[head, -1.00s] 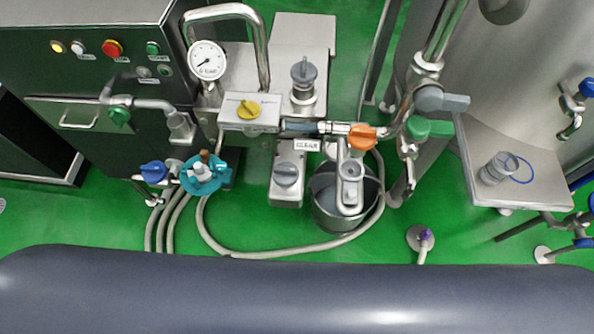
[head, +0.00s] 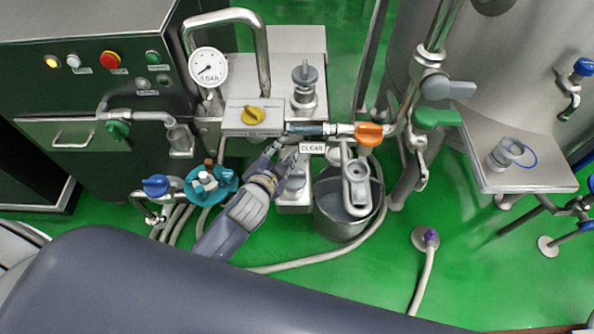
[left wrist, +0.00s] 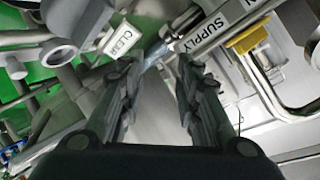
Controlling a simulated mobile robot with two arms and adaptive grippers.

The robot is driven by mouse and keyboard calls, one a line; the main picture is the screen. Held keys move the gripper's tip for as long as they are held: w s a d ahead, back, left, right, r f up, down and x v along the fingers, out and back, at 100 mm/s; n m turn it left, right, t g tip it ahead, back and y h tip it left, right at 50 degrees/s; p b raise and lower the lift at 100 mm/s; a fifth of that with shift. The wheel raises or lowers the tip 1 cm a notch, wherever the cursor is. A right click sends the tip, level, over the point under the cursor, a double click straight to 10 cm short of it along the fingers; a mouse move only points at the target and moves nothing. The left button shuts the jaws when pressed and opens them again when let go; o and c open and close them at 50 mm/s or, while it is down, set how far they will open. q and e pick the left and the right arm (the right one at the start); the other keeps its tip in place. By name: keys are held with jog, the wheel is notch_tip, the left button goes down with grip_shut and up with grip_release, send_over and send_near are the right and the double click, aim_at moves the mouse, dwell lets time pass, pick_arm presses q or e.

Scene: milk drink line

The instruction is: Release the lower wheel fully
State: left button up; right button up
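A lower grey wheel (head: 293,184) sits on the small steel box below the CLEAR sign (head: 312,148), partly hidden by my left gripper. An upper grey wheel (head: 304,74) stands upright on its steel block behind the pipe. My left gripper (head: 284,154) is over the left side of the lower wheel, just under the pipe. In the left wrist view the left gripper (left wrist: 156,75) has its two fingers apart with nothing between them. I cannot tell whether it touches the wheel. My right gripper is not in view.
A steel bucket (head: 340,222) stands right of the lower wheel. A hose curves over the green floor.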

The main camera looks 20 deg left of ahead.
pick_arm(q)
jog(key=w+d+r+m+t+h, duration=0.2)
jog(key=w+d+r+m+h, duration=0.15)
jog(key=d+r+m, duration=0.35)
jog(key=w+d+r+m+t+h, duration=0.3)
jog(key=d+r+m+h, duration=0.15)
jog(key=r, duration=0.45)
jog(key=s+d+r+m+g+h, duration=0.1)
jog(key=s+d+m+g+h, duration=0.35)
jog(key=d+m+g, duration=0.35)
jog(key=s+d+r+m+g+h, duration=0.25)
jog(key=d+m+h, duration=0.3)
jog(key=m, duration=0.55)
jog(key=m+g+y+b, duration=0.2)
jog(key=m+g+y, duration=0.8)
jog(key=y, duration=0.8)
send_near(293, 172)
jog(key=f, duration=0.3)
jog(key=s+f+m+t+p, duration=0.1)
jog(key=f, duration=0.1)
jog(key=s+f+m+t, duration=0.1)
jog(key=f, duration=0.2)
jog(key=shift+s+f+t+p, duration=0.1)
jog(key=shift+f+t+p, duration=0.2)
jog(key=shift+p, duration=0.1)
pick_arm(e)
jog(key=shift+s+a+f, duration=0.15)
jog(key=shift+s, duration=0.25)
